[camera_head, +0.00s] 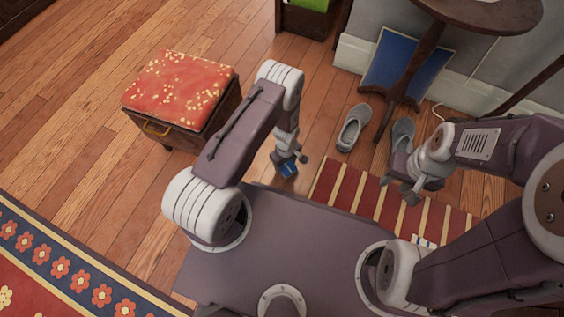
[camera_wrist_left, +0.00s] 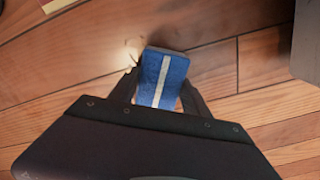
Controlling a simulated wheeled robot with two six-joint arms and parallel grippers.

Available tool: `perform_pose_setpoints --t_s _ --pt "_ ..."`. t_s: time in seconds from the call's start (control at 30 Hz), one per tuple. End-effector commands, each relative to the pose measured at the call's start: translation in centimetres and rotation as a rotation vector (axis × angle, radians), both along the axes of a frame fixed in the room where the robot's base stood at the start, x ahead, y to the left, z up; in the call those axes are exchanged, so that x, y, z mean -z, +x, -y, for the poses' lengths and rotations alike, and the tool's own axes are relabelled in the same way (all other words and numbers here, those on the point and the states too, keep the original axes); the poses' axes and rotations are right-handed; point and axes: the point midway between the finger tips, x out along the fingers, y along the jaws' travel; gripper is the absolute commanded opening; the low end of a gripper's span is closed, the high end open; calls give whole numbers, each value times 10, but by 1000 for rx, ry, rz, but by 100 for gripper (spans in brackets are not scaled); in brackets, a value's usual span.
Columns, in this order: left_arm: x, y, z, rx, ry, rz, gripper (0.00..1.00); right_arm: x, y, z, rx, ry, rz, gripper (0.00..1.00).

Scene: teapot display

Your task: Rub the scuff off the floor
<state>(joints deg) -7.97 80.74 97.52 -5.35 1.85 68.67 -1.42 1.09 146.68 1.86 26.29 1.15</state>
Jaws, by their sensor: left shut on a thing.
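My left gripper (camera_head: 286,163) is low over the wooden floor (camera_head: 262,140), in front of my base. It is shut on a blue block with a white stripe (camera_head: 289,171). In the left wrist view the block (camera_wrist_left: 163,78) sits between the two dark fingers, with floorboards around it. I cannot tell whether it touches the floor. A small pale patch (camera_wrist_left: 133,46) lies on the boards just left of the block's far end; I cannot tell if it is the scuff or glare. My right gripper (camera_head: 411,193) hangs above the striped rug; its jaw opening is unclear.
A red-cushioned stool (camera_head: 180,90) stands to the left. A striped red rug (camera_head: 345,187) lies to the right of my left gripper. Grey shoes (camera_head: 353,128) and a round-topped pedestal table (camera_head: 480,14) are beyond it. Open floor lies between the stool and shoes.

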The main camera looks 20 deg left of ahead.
Motion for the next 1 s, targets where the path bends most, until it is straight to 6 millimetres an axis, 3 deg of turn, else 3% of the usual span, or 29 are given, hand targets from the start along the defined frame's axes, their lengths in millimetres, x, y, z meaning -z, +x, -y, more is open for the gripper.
perform_pose_setpoints --t_s 0.2,0.47,0.8,1.0 --pt "0 -6 23 4 1 -3 23 -2 0 0 0 0 0 36" --pt "0 -6 29 2 1 -3 23 -2 0 0 0 0 0 36" --pt "-1 -9 60 4 5 0 23 -3 0 0 0 0 0 36" --pt "-2 -9 63 1 6 0 23 -3 0 0 0 0 0 36"
